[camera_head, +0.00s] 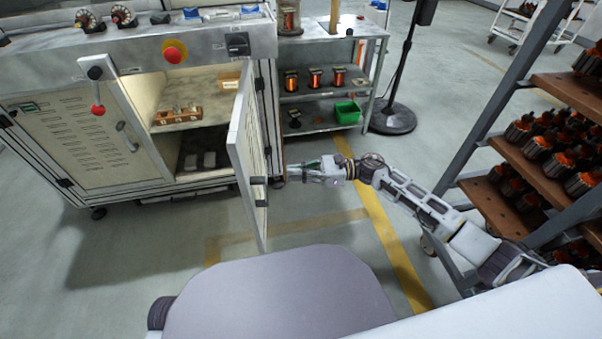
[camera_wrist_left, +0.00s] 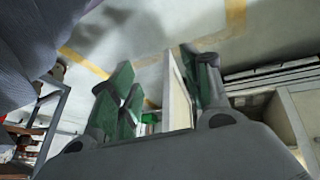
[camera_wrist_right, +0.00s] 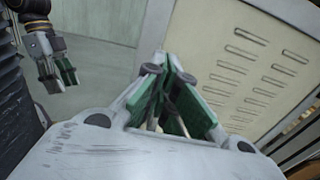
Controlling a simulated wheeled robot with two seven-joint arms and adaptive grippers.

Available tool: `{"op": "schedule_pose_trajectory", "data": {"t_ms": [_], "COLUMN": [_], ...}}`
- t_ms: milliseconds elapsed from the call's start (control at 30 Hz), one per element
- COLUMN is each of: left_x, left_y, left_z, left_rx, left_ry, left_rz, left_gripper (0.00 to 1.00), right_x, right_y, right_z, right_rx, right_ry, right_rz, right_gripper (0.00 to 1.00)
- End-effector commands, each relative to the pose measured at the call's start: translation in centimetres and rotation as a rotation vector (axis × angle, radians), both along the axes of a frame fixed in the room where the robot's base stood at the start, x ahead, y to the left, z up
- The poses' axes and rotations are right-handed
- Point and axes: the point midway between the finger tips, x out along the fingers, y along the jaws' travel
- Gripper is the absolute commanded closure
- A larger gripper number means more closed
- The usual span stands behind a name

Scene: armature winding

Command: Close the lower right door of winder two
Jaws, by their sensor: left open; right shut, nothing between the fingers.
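The winder (camera_head: 215,45) stands at the upper left. Its lower right door (camera_head: 247,150) is swung wide open towards me, and its black handle (camera_head: 258,192) faces right. My right gripper (camera_head: 288,172) is shut and empty beside the door's outer face; contact cannot be told. In the right wrist view its closed fingers (camera_wrist_right: 178,92) are in front of the slotted door panel (camera_wrist_right: 262,62). My left gripper is outside the head view. In its own view its green fingers (camera_wrist_left: 165,82) are spread, with a pale door edge (camera_wrist_left: 179,92) seen between them; whether it is near cannot be told.
The open compartment (camera_head: 195,125) holds a wooden block with small parts and dark items below. The lower left door (camera_head: 75,135) is shut. A metal shelf (camera_head: 325,100) with spools and a green bin stands behind. A rack (camera_head: 530,145) of armatures stands right. Floor before the winder is clear.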

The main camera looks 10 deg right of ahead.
Motion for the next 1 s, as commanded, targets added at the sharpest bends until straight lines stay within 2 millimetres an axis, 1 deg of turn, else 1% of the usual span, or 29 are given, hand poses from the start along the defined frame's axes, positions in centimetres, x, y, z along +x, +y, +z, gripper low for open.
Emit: {"op": "schedule_pose_trajectory", "data": {"t_ms": [100,433,700,833,1000], "left_x": [0.1,0.3,-0.2,-0.2,-0.1], "left_y": [-0.1,-0.5,-0.7,-0.8,-0.9], "left_z": [-0.6,-1.8,-3.6,-4.0,-4.3], "left_rx": [-0.006,-0.033,-0.049,-0.057,-0.062], "left_ry": [-0.007,-0.031,-0.035,-0.042,-0.048], "left_rz": [0.003,0.012,0.021,0.025,0.028], "left_gripper": [0.52,0.52,0.52,0.52,0.52], "right_x": [0.2,0.8,1.2,1.4,1.5], "right_y": [1.7,6.0,9.1,10.0,10.5], "right_z": [0.0,0.0,-0.1,-0.1,-0.1], "right_rx": [0.001,0.001,0.001,0.0,-0.001], "right_ry": [-0.002,-0.002,0.0,0.0,0.0], "right_rz": [0.002,0.001,0.001,0.0,0.0], "right_gripper": [1.0,1.0,1.0,1.0,1.0]}}
